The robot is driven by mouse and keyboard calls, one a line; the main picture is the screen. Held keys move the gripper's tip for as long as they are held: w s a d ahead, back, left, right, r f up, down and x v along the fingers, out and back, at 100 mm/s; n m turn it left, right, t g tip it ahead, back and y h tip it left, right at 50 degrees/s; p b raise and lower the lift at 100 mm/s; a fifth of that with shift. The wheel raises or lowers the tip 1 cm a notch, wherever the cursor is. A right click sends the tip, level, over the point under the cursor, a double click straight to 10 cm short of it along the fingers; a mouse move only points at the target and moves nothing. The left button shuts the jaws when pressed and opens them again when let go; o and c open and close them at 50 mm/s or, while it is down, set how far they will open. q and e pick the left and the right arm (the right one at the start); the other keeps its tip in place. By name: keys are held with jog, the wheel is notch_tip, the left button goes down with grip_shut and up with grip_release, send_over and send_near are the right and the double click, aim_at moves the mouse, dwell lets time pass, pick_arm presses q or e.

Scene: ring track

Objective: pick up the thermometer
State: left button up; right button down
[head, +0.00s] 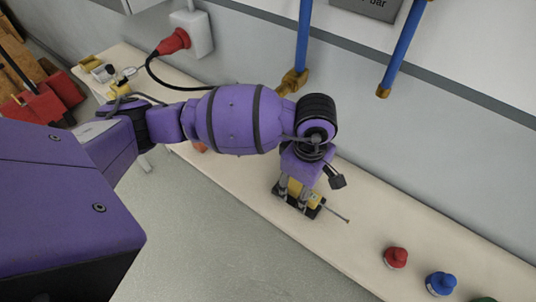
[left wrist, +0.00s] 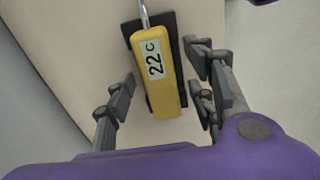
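The thermometer is a yellow block with a "22 C" display and a thin metal probe. It lies on a black holder (left wrist: 131,36) on the pale bench. In the left wrist view the thermometer (left wrist: 163,82) is between the fingers of my left gripper (left wrist: 163,92), with a gap on each side. The gripper is open. In the head view my left gripper (head: 293,198) points down over the thermometer (head: 316,199) and partly hides it; the probe sticks out to the right. My right gripper is not in view.
The bench (head: 345,245) runs along the grey wall. A red-capped bottle (head: 396,258) and a blue-capped bottle (head: 441,284) stand to the right, with a green one at the frame edge. Blue pipes (head: 402,45) come down the wall behind. A red plug (head: 174,42) and cable are at upper left.

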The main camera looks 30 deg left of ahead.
pick_arm(q)
jog(key=shift+w+r, duration=0.15)
grip_shut()
jog(key=shift+r, duration=0.1)
